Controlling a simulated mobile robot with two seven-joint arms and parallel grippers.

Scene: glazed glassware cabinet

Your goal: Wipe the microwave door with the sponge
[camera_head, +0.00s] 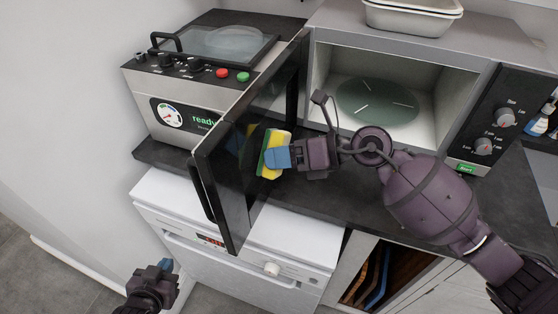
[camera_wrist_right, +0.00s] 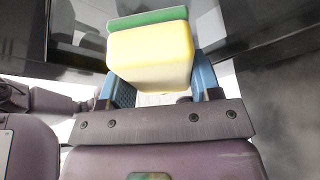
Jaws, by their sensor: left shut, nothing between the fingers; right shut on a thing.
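The microwave (camera_head: 330,62) stands on the dark counter with its door (camera_head: 235,160) swung wide open toward the left front. My right gripper (camera_head: 280,158) is shut on the yellow and green sponge (camera_head: 271,144), close to the inner face of the door. In the right wrist view the sponge (camera_wrist_right: 150,58) sits between the blue fingers, its green side facing the dark door surface. I cannot tell for sure whether it touches the door. My left gripper (camera_head: 165,266) is shut and empty, low at the bottom left, away from the door.
A vacuum-type machine (camera_head: 190,90) with a "ready" display stands left of the microwave, behind the door. A white dishwasher (camera_head: 180,212) is below the counter. White containers (camera_head: 412,18) sit on the microwave. Bottles (camera_head: 543,118) stand at the right. An open cubby (camera_head: 375,272) holds boards.

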